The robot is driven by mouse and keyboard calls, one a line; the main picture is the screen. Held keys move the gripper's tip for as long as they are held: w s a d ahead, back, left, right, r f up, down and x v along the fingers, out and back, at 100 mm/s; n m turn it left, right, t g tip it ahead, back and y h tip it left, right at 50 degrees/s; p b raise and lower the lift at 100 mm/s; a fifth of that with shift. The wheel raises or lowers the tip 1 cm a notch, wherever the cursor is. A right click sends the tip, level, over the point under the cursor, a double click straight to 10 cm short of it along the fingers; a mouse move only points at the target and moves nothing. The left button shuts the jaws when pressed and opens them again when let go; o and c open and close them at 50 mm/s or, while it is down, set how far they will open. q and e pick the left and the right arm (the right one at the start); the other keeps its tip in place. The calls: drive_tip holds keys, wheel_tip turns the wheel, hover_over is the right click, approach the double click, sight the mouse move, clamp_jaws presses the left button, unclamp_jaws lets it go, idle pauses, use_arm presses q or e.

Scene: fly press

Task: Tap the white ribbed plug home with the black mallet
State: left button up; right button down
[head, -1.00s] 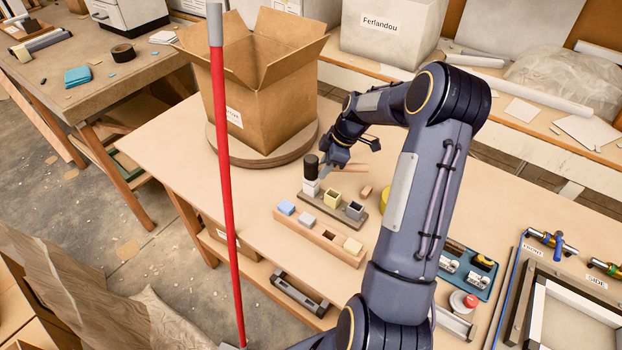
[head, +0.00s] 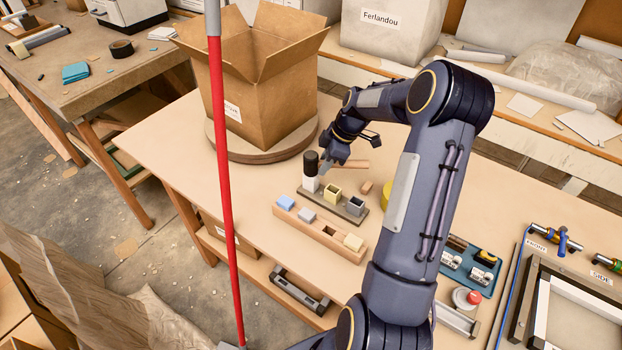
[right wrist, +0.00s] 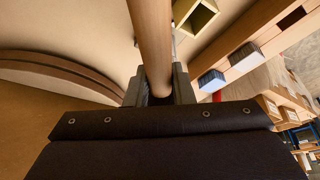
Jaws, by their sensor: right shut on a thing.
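My right gripper (head: 325,169) is shut on the wooden handle of the black mallet (head: 311,162). The handle (right wrist: 150,45) runs between its fingers in the right wrist view. The black head stands upright directly above the white block (head: 310,184) at the left end of a grey base. They look touching or nearly so; I cannot tell which. The white ribbed plug cannot be told apart from its white socket at this size, and the mallet head covers the top. My left gripper is not in view.
A wooden rack (head: 318,233) in front holds blue, grey and cream plugs and has an empty slot. A cardboard box (head: 262,95) stands behind on a round board. A red pole (head: 226,190) crosses the view.

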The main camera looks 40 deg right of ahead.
drive_tip(key=shift+r, duration=0.1)
drive_tip(key=shift+r+p, duration=0.55)
drive_tip(key=shift+r, duration=0.5)
drive_tip(key=shift+r+p, duration=1.4)
drive_tip(key=shift+r, duration=1.15)
